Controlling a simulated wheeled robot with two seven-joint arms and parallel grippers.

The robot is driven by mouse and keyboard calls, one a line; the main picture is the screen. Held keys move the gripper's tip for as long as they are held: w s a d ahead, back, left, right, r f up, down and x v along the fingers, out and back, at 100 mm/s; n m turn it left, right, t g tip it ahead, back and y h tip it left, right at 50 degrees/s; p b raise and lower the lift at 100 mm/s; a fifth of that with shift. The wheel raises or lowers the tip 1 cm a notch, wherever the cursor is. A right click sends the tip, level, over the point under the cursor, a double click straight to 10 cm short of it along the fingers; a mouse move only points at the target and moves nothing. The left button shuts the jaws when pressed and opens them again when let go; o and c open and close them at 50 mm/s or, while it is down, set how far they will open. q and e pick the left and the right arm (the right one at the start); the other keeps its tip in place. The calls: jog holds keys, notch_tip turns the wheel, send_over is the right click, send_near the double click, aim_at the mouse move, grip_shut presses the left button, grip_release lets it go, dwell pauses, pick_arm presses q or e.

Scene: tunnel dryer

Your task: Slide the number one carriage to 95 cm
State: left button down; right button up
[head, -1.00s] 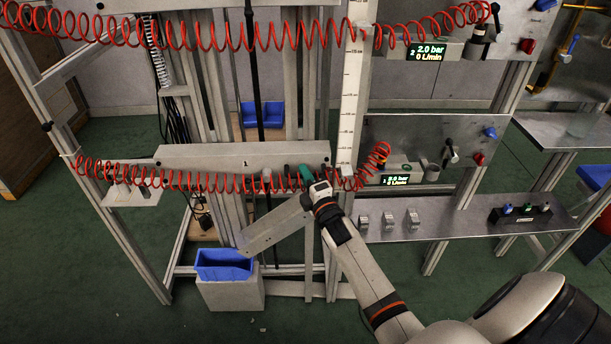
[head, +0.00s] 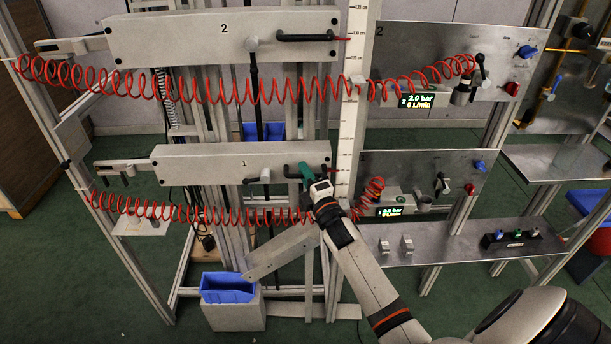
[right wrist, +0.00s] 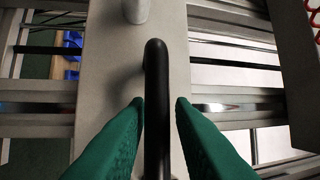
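The number one carriage (head: 205,164) is a long grey beam marked "1", level on the frame. A black handle (head: 290,178) is on its right part; it also shows in the right wrist view (right wrist: 155,75). My right gripper (head: 307,174) is at the handle's right part. In the right wrist view, its green fingers (right wrist: 160,103) stand on both sides of the handle bar, with narrow gaps, so it looks open around it. A white vertical scale (head: 346,130) stands beside the carriage's right end; its figures are too small to read. My left gripper is not in view.
The number two carriage (head: 185,38) is above, with a red coiled hose (head: 215,92) below it. Another red coiled hose (head: 160,210) hangs below carriage one. A valve panel (head: 415,165) and shelf (head: 450,240) are at the right. A blue bin (head: 228,288) stands low down.

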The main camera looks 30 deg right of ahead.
jog(key=shift+o, duration=0.8)
jog(key=shift+f, duration=0.15)
jog(key=shift+s+f, duration=0.1)
jog(key=shift+s, duration=0.1)
jog(key=b+v, duration=0.1)
jog(key=v, duration=1)
jog(key=shift+s+b, duration=0.35)
jog(key=shift+b, duration=0.05)
